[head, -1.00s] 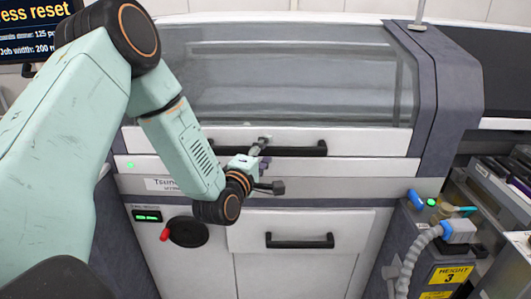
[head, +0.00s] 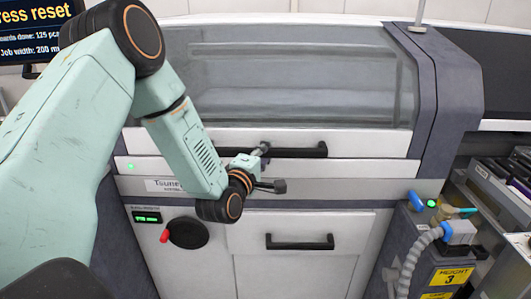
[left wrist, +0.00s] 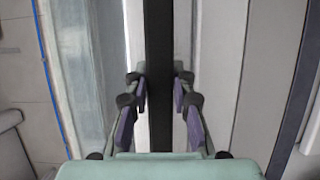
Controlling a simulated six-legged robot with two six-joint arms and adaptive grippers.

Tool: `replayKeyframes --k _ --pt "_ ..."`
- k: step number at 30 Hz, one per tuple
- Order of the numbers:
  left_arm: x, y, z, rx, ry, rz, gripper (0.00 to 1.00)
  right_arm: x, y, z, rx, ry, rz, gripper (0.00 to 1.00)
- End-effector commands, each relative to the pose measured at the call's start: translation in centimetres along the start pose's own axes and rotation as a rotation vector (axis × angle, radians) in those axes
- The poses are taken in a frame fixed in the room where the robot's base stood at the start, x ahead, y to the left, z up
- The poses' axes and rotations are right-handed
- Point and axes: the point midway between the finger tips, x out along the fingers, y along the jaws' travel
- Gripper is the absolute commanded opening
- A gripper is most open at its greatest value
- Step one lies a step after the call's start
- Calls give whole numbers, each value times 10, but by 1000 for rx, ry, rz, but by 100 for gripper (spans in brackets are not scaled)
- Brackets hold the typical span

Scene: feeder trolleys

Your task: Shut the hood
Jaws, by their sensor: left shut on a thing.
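The hood (head: 300,85) is a wide grey-tinted window with a white front strip along its bottom edge. Its long black handle (head: 300,152) runs across that strip. The strip lies low, close above the white panel below it; I cannot tell whether it is fully seated. My left gripper (head: 262,151) is shut on the handle, left of the middle of the bar. In the left wrist view the handle (left wrist: 160,30) runs between the two fingers of the left gripper (left wrist: 158,82). My right gripper is not in view.
Below the hood are a lower panel with a black drawer handle (head: 300,242), a round black dial with a red knob (head: 186,234), and a small green display (head: 147,217). A grey unit with a ribbed hose (head: 408,265) and trolley racks stand at the right. A screen (head: 35,28) hangs upper left.

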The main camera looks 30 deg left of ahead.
Motion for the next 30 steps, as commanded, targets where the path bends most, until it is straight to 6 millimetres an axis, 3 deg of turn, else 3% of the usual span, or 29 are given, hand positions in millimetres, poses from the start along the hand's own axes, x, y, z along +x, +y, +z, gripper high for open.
replayKeyframes --k 14,30 --pt "-1 1 0 -1 0 -4 0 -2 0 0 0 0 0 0" --pt "-24 52 10 -38 1 -88 0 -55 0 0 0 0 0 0"
